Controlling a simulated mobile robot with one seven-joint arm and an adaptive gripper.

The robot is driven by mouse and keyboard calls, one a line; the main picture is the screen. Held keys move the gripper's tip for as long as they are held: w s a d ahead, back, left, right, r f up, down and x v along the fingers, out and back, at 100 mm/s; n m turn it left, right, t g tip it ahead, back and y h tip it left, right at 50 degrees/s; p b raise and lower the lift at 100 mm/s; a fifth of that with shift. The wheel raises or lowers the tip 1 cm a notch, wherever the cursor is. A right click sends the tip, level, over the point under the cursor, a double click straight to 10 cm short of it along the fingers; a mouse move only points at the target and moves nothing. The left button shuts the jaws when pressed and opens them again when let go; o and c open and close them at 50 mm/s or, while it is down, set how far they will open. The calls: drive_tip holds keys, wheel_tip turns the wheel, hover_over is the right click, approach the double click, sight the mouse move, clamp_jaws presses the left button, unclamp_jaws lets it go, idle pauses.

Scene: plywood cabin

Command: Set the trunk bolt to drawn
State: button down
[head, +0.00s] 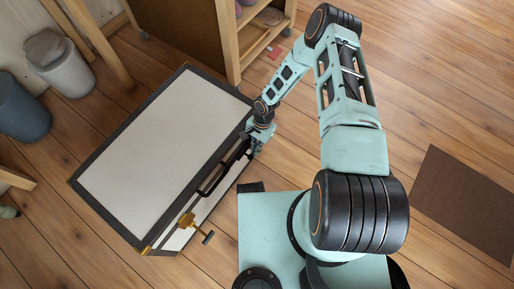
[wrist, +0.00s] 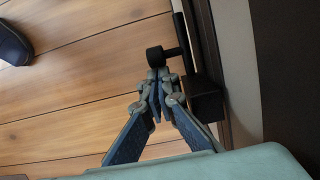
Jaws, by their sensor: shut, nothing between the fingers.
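The trunk (head: 150,145) lies on the floor, with a pale lid and dark edging. In the wrist view, a black bolt (wrist: 183,42) runs along the trunk's dark edge, with a round knob (wrist: 155,57) sticking out to the left and a dark block (wrist: 206,102) below. My gripper (head: 254,153) is at the trunk's front side, near the right corner, and hides most of the bolt in the head view. In the wrist view my gripper's fingertips (wrist: 161,84) are together and empty, just below the knob. I cannot tell whether they touch it.
A black handle (head: 212,179) and a brass fitting (head: 187,221) are on the trunk's front, left of my gripper. A wooden shelf unit (head: 240,45) stands behind the trunk. Bins (head: 62,68) stand at the left. A brown mat (head: 465,205) lies right, with clear floor around it.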

drive_tip(key=shift+s+a+p, duration=0.3)
drive_tip(key=shift+s+a, duration=0.5)
drive_tip(key=shift+s, duration=0.25)
drive_tip(key=shift+s+a+p, duration=0.3)
drive_tip(key=shift+s+a, duration=0.45)
drive_tip(key=shift+s, duration=0.25)
